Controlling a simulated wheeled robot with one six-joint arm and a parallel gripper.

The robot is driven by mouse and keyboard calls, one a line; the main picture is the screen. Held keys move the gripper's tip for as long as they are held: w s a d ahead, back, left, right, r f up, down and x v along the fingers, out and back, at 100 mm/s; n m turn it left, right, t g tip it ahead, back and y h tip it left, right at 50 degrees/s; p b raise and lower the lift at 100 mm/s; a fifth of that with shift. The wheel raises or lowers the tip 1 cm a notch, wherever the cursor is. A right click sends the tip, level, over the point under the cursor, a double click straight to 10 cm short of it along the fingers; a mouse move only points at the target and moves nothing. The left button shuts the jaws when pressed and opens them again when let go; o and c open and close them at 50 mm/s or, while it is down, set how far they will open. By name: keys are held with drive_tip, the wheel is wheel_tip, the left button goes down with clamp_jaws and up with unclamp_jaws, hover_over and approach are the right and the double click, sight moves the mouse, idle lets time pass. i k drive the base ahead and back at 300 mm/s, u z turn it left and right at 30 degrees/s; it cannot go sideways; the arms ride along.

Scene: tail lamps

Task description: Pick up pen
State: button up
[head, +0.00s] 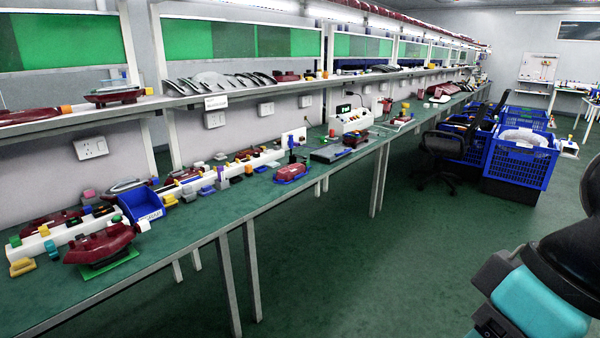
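I cannot make out a pen for certain; the small items on the long green workbench (190,235) are too small to tell apart. Part of my arm, black and teal, shows at the lower right, over the floor and apart from the bench. My gripper's fingers are not in view.
The bench holds red tail lamps (103,245), a blue bin (140,204), a dark flat device (332,153) and a white control box (350,122). A black office chair (445,148) and blue crates (520,165) stand right of it. The green floor (330,260) in front is clear.

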sight(220, 174)
drive_tip(key=u, duration=0.4)
drive_tip(key=i, duration=1.55)
drive_tip(key=u, duration=0.4)
